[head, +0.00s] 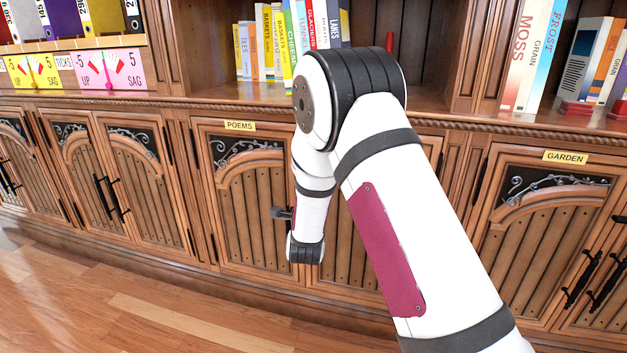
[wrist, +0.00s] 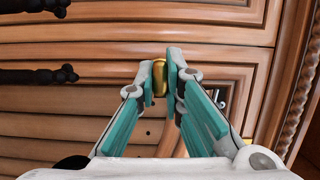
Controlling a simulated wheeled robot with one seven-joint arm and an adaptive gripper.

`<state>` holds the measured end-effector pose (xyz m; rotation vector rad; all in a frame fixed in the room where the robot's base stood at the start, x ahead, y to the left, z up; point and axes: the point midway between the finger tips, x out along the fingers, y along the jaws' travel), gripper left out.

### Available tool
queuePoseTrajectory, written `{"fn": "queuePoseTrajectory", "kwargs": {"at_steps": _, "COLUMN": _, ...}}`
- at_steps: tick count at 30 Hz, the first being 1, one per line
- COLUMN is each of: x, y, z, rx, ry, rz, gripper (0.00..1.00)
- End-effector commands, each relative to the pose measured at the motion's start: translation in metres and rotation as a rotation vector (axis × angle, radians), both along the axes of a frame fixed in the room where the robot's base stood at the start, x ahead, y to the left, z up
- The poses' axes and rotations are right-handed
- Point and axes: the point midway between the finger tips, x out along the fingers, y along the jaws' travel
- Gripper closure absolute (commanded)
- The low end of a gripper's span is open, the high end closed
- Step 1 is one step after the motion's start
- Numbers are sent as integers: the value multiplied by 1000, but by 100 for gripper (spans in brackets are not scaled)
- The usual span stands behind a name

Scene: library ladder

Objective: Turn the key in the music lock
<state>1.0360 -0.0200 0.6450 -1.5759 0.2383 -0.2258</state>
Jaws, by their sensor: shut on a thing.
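In the wrist view my gripper (wrist: 158,82) points at a wooden cupboard door, its two teal-padded fingers closed on a small brass piece (wrist: 159,72). This looks like the head of the key. Its shaft and the lock are hidden behind it and the fingers, so I cannot tell how far the key is in or how it is turned. In the head view my arm hangs in front of the cupboards right of the POEMS label (head: 239,126). It covers the part of the doors where I work, and no music label shows. The fingers cannot be made out there.
Black door handles (wrist: 45,76) stick out at the left of the wrist view. A GARDEN cupboard label (head: 565,157) is at the right in the head view. Books (head: 285,45) stand on the shelves above the doors. The wooden floor (head: 120,300) is clear at the front left.

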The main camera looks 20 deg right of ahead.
Motion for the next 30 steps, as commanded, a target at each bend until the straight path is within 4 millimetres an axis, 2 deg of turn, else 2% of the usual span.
{"fn": "queuePoseTrajectory", "kwargs": {"at_steps": 9, "x": 0, "y": 2, "z": 0, "rx": 18, "ry": -12, "rz": 3, "gripper": 100}}
{"fn": "queuePoseTrajectory", "kwargs": {"at_steps": 10, "x": 0, "y": 2, "z": 0, "rx": 18, "ry": -12, "rz": 3, "gripper": 88}}
{"fn": "queuePoseTrajectory", "kwargs": {"at_steps": 13, "x": 0, "y": 1, "z": 0, "rx": 17, "ry": -12, "rz": 3, "gripper": 67}}
{"fn": "queuePoseTrajectory", "kwargs": {"at_steps": 23, "x": -1, "y": 1, "z": 0, "rx": 17, "ry": -10, "rz": 1, "gripper": 67}}
{"fn": "queuePoseTrajectory", "kwargs": {"at_steps": 26, "x": -9, "y": 4, "z": 0, "rx": 17, "ry": -8, "rz": 2, "gripper": 67}}
{"fn": "queuePoseTrajectory", "kwargs": {"at_steps": 30, "x": -30, "y": 10, "z": 0, "rx": 16, "ry": -8, "rz": 2, "gripper": 67}}
